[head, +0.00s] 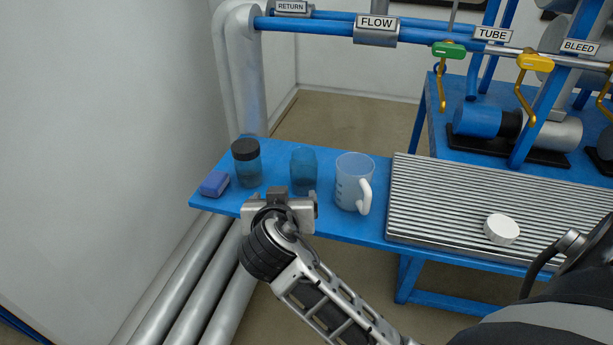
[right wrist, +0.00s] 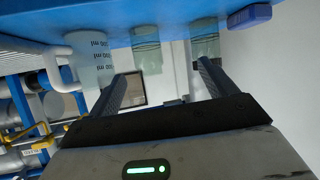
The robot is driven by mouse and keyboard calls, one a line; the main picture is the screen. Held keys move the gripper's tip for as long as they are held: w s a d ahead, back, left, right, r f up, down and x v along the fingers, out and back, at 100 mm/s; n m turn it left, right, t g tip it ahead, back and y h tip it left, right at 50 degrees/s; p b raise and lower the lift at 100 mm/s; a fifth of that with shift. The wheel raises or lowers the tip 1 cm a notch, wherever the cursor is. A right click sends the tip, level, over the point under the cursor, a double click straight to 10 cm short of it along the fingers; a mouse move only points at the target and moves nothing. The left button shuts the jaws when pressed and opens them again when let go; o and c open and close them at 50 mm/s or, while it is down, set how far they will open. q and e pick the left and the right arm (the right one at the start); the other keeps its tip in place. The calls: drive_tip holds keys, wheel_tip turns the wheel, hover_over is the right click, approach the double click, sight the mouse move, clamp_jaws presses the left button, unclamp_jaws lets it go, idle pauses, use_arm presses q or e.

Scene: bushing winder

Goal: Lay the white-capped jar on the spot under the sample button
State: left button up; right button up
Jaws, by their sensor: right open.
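No jar with a white cap on it shows. A loose-looking white round cap (head: 501,229) lies on the ribbed grey tray (head: 440,195) at the right. A bluish clear jar (head: 303,172) without a visible cap stands on the blue table; it also shows in the right wrist view (right wrist: 146,50). A jar with a black cap (head: 247,165) stands left of it. My right gripper (head: 280,197) is in front of the clear jar, open and empty; in the right wrist view its two fingers (right wrist: 166,85) are spread apart. No sample button is in view. My left gripper is not in view.
A measuring jug (head: 353,184) with a white handle stands between the clear jar and the tray. A small blue block (head: 214,184) lies at the table's left end. Blue pipes with FLOW, TUBE and BLEED labels, green and yellow valve handles and a pump (head: 480,120) are behind.

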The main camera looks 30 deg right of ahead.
sight(300, 167)
drive_tip(key=w+d, duration=0.2)
drive_tip(key=w+d+m+h+b, duration=0.1)
drive_tip(key=w+d, duration=0.2)
drive_tip(key=w+d+f+m+b, duration=0.1)
drive_tip(key=w+d, duration=0.1)
drive_tip(key=d, duration=0.1)
drive_tip(key=shift+w+f+h, duration=0.1)
drive_tip(key=shift+w+h, duration=0.05)
drive_tip(key=shift+h, duration=0.25)
drive_tip(key=shift+w+d+f, duration=0.2)
drive_tip(key=shift+w+d, duration=0.05)
drive_tip(key=shift+w, duration=0.05)
drive_tip(key=shift+g, duration=0.3)
drive_tip(key=b+x, duration=0.1)
drive_tip(key=x, duration=0.3)
drive_tip(key=shift+d, duration=0.35)
drive_tip(key=shift+w+d, duration=0.15)
drive_tip(key=shift+w, duration=0.1)
drive_tip(key=c, duration=1.1)
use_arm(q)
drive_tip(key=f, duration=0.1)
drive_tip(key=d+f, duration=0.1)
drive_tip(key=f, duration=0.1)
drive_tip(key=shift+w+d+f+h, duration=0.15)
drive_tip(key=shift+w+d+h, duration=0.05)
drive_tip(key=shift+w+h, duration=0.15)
use_arm(e)
drive_tip(key=shift+c, duration=0.2)
